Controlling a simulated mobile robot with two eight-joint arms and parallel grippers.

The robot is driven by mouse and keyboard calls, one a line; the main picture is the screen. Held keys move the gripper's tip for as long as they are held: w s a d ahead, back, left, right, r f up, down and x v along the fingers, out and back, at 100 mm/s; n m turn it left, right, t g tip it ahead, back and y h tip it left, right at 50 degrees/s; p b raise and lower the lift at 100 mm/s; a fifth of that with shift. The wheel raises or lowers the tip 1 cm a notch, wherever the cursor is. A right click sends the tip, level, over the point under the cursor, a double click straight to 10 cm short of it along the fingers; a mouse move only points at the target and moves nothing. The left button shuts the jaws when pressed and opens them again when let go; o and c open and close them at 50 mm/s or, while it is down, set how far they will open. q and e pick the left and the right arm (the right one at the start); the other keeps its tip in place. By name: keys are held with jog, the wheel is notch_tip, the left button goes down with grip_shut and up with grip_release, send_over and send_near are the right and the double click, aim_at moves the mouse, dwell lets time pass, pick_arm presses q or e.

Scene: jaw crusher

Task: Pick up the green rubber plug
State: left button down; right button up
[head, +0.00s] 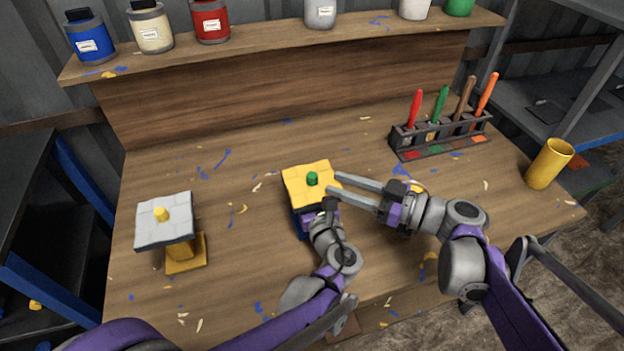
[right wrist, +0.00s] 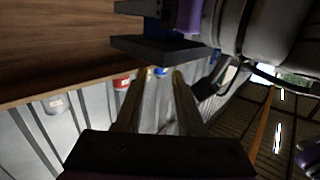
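The green rubber plug (head: 312,178) stands upright on the yellow top plate (head: 296,182) of a small blue-bodied block (head: 298,219) at the middle of the table. My right gripper (head: 333,183) reaches in from the right with its two long fingers apart. Its fingertips are by the plate's right edge, a little right of the plug, with nothing seen between them. The parted fingers also show in the right wrist view (right wrist: 155,82). My left gripper (head: 328,205) is at the block's front right side; its fingers are mostly hidden, and I cannot tell whether they grip the block.
A grey-topped stand with a yellow plug (head: 162,214) is at the left. A rack (head: 440,138) with several coloured-handled tools stands at the back right, near a yellow cup (head: 548,164). Paint cans line the rear shelf (head: 270,33). Table between stand and block is clear except for paint flecks.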

aim_at(317, 178)
jog(key=shift+x, duration=3.5)
jog(key=shift+f, duration=0.1)
grip_shut()
